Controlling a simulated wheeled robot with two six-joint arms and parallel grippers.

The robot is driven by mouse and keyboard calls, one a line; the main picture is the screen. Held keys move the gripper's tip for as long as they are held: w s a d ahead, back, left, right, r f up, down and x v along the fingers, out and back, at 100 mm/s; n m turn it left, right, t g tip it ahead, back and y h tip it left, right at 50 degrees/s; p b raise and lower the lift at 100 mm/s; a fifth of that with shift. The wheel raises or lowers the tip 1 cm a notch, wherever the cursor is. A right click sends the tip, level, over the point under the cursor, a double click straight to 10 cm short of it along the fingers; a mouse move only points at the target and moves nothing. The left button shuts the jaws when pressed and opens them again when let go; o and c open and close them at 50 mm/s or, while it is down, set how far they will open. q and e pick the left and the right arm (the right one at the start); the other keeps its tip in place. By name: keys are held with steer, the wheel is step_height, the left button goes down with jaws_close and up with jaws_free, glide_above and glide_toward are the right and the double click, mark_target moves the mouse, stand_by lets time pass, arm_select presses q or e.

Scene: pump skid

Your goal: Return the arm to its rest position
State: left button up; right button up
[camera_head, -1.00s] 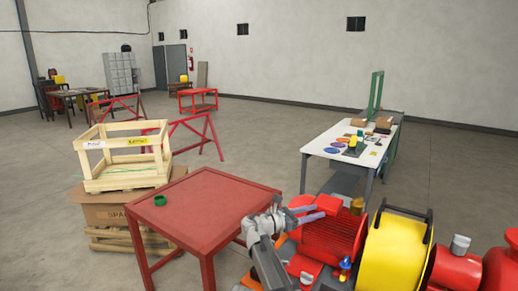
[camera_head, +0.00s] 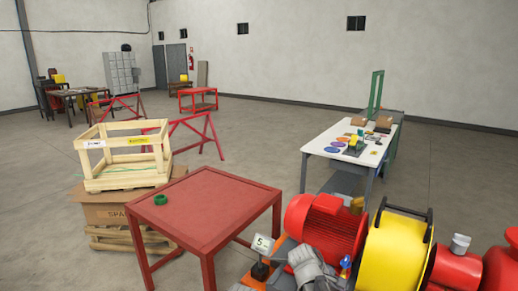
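Part of one of my grey arms (camera_head: 312,268) shows at the bottom edge, low in front of the red motor (camera_head: 328,227). Its gripper fingers do not show, and I cannot tell which arm it is. No other arm of mine is clearly seen. The red motor stands on the pump skid beside a yellow guard (camera_head: 397,252). A small sign with a "5" (camera_head: 262,244) stands at the left of the motor, close to the arm.
A wooden crate (camera_head: 125,160) sits on a cardboard box (camera_head: 105,213) farther left. A white workbench (camera_head: 318,146) with several small items is behind the skid. Open floor lies between.

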steer(key=s+a+f+m+y, duration=0.4)
steer(key=s+a+m+y, duration=0.3)
steer(key=s, duration=0.4)
steer(key=s+a+n+g+h, duration=0.1)
steer(key=s+a, duration=0.4)
steer(key=a, duration=0.5)
steer(key=shift+s+a+r+n+g+h, duration=0.2)
steer(key=shift+n+g+h, duration=0.15)
steer(key=shift+n, duration=0.35)
stand_by(0.6)
